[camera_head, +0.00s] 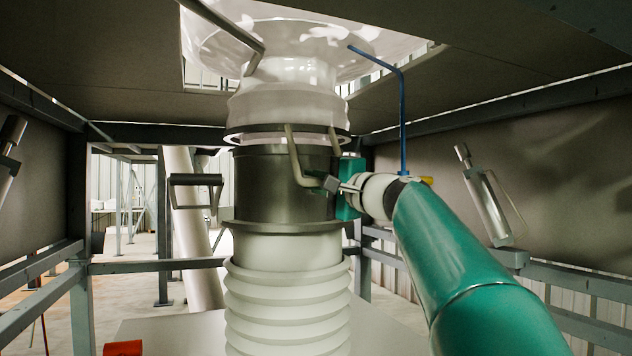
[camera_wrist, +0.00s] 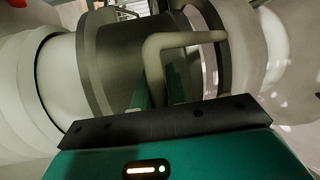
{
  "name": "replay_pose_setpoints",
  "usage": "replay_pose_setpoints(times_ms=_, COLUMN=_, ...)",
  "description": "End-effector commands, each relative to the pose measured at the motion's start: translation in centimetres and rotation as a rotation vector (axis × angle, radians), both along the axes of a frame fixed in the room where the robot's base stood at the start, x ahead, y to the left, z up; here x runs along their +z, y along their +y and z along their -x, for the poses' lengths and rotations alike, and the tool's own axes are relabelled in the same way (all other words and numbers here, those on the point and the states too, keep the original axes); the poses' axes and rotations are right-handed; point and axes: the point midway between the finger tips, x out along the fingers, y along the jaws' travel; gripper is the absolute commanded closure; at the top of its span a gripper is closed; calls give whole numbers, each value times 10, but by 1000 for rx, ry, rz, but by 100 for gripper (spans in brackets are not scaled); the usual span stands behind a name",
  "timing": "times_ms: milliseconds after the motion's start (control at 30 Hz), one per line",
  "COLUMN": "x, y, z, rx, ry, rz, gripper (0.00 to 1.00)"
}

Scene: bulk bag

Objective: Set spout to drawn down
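The pale, translucent spout (camera_head: 286,108) hangs from the bulk bag (camera_head: 300,40) at the top of the head view. Its lower end meets a dark clamp ring (camera_head: 240,138) above a dark metal cylinder (camera_head: 270,185). A beige bent handle (camera_head: 295,160) stands at the cylinder's front right. My gripper (camera_head: 338,186) is at the handle's lower end, right of the cylinder. In the wrist view the handle (camera_wrist: 153,68) runs down behind the black edge of my gripper, which hides the fingertips. I cannot tell whether they close on it.
White ribbed bellows (camera_head: 288,300) hang below the cylinder. A dark handle (camera_head: 196,180) sticks out left. A blue bent rod (camera_head: 402,110) rises close to my wrist. Grey frame beams (camera_head: 75,200) and dark side panels enclose the space.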

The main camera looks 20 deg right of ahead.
Motion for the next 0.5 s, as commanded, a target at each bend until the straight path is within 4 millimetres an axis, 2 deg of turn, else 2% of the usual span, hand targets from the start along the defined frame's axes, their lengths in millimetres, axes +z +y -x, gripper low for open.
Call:
replay_pose_setpoints(times_ms=133, x=-1, y=0, z=1, rx=1, ry=0, rz=0, gripper=100)
replay_pose_setpoints(times_ms=233, x=-10, y=0, z=0, rx=2, ry=3, rz=-1, gripper=100)
replay_pose_setpoints(times_ms=500, x=-63, y=0, z=0, rx=3, ry=6, rz=-2, gripper=100)
